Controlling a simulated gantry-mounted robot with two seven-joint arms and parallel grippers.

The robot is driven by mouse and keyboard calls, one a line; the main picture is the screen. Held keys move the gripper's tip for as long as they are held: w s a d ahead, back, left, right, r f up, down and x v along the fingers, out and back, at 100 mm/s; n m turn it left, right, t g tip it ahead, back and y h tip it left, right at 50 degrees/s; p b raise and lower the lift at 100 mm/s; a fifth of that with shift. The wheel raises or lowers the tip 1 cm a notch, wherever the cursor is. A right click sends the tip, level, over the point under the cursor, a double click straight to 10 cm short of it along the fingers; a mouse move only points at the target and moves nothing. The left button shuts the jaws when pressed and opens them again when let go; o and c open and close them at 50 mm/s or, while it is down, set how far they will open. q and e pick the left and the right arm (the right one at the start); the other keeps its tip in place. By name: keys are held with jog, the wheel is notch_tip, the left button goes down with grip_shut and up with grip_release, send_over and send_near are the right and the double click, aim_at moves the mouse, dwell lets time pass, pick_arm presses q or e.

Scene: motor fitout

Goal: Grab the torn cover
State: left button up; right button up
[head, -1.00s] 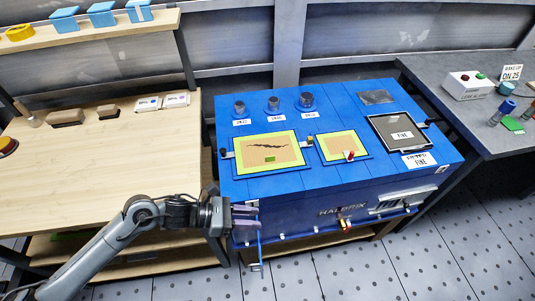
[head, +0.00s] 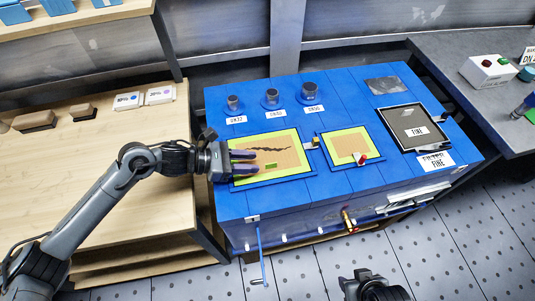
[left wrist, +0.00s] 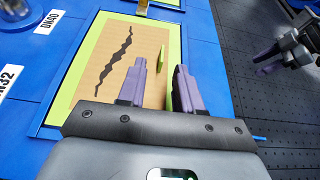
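The torn cover (head: 288,158) is a tan panel with a black jagged tear and a yellow-green border, set on the left of the blue machine top. It also shows in the left wrist view (left wrist: 95,60). A small green tab (head: 271,165) stands on it. My left gripper (head: 254,160) is over the cover's left part with its purple fingers toward the tab.
A smaller panel (head: 347,147) with a red handle lies right of the torn cover. A black-framed panel (head: 410,126) lies farther right. Several dark round ports stand behind, including one (head: 311,90). A brass latch (head: 309,143) sits at the cover's right edge.

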aim_at(270, 164)
pick_arm(q)
jog(key=shift+w+d+f, duration=0.1)
jog(key=shift+d+f, duration=0.1)
jog(key=shift+d, duration=0.25)
jog(key=shift+w+d, duration=0.25)
jog(key=shift+d, duration=0.05)
jog(key=x, duration=0.2)
jog(key=b+x, duration=0.1)
jog(key=shift+s+d+f, duration=0.2)
jog(key=shift+s+d, duration=0.05)
jog(key=shift+d, duration=0.2)
jog(key=shift+w+d+f, duration=0.15)
jog(key=shift+w+d, duration=0.05)
jog(key=shift+d, duration=0.3)
grip_shut()
